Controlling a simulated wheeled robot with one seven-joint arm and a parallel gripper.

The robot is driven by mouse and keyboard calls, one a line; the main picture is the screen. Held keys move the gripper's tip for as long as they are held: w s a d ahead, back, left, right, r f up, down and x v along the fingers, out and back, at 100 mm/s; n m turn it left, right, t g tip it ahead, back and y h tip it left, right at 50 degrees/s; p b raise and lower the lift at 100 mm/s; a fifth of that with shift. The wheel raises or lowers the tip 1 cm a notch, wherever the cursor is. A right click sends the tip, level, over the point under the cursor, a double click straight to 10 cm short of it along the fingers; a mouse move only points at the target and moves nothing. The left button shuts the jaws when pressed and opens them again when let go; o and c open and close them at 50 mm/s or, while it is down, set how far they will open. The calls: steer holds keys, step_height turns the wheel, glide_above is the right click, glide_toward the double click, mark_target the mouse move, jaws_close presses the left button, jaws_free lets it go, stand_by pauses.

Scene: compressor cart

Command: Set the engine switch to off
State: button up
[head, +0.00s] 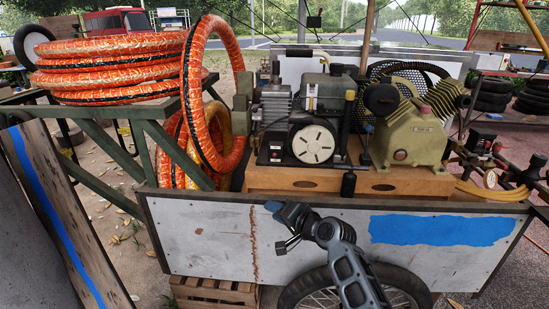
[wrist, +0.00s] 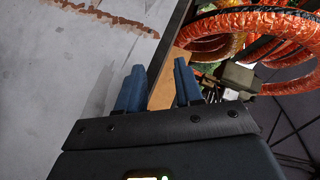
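The engine (head: 313,140), dark with a round white cover, stands on the cart's wooden top. A small dark box with a red part (head: 275,153) sits at its lower left; it may be the engine switch, but its setting is too small to read. My gripper (head: 274,207) is in front of the cart's white side panel, below and left of the engine, apart from it. In the wrist view the two blue fingers (wrist: 158,88) stand apart with nothing between them. The engine cannot be made out clearly in the wrist view.
An olive compressor pump (head: 412,135) stands right of the engine. Orange hose coils (head: 110,68) lie on a green rack at left, with one loop hanging near the engine. The cart's white panel (head: 200,235) and wheel are close to my arm. Brass fittings (head: 525,175) stick out at right.

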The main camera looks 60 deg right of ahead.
steer(key=m+t+p, duration=0.1)
steer(key=m, duration=0.1)
glide_toward(275, 155)
step_height(275, 155, down, 2)
steer(key=w, duration=0.2)
steer(key=shift+d+x, duration=0.2)
steer(key=shift+x, duration=1.9)
steer(key=shift+d+x, duration=0.2)
steer(key=shift+x, duration=1.95)
steer(key=shift+s, duration=0.15)
steer(key=shift+c, duration=0.4)
jaws_close()
